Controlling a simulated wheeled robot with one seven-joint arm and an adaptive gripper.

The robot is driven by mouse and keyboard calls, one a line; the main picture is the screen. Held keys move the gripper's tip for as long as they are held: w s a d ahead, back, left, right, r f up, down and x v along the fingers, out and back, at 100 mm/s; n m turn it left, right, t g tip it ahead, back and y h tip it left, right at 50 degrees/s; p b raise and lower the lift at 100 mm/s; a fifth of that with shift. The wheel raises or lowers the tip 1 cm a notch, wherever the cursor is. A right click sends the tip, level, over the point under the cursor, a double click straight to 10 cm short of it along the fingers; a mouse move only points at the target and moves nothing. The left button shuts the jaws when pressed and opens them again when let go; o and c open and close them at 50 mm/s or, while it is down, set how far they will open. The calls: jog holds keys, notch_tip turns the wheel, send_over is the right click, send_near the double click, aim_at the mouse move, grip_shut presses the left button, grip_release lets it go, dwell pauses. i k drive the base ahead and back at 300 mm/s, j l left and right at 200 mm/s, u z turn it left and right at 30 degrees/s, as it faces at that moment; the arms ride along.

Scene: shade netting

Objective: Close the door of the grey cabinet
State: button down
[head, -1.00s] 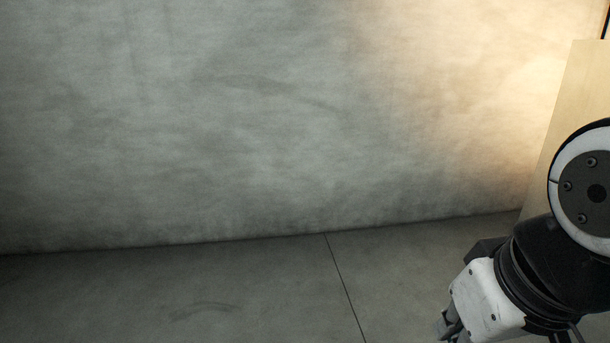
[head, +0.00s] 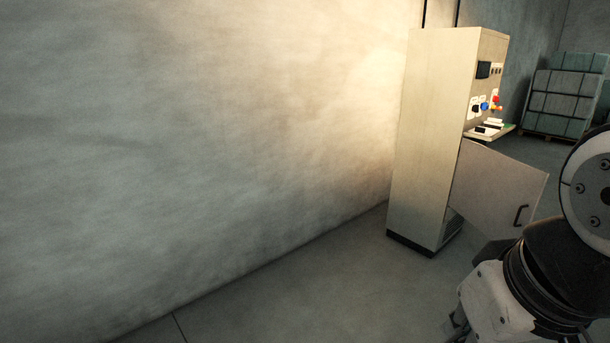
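A tall light grey cabinet (head: 432,130) stands against the wall, right of the middle in the head view. Its side faces me, and its front faces right. Its lower door (head: 492,190) is swung open, out toward the right, with a dark handle (head: 520,215) near its free edge. My gripper (head: 455,325) is at the lower right, pointing down, mostly cut off by the frame edge and hidden by the wrist. It is apart from the door, and its finger opening cannot be made out.
A small shelf (head: 492,131) juts from the cabinet front under a panel with coloured buttons (head: 485,104). A stack of wrapped blocks (head: 562,100) stands at the far right. The concrete wall (head: 200,130) fills the left. The floor (head: 310,285) before the cabinet is clear.

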aim_at(498, 193)
jog(key=i+l+z, duration=0.25)
jog(key=i, duration=0.15)
jog(key=i+l+z, duration=0.2)
jog(key=i, duration=0.2)
jog(key=i+l+z, duration=0.1)
jog(key=i+z, duration=0.15)
jog(key=i, duration=0.2)
jog(key=i+l+z, duration=0.1)
jog(key=i+l, duration=0.2)
jog(key=l, duration=0.15)
jog(key=i+l+z, duration=0.1)
jog(key=i+l, duration=0.15)
jog(key=l, duration=0.15)
jog(key=i+j+z, duration=0.15)
jog(key=i, duration=0.2)
jog(key=i+j+z, duration=0.15)
jog(key=i+j, duration=0.1)
jog(key=i, duration=0.05)
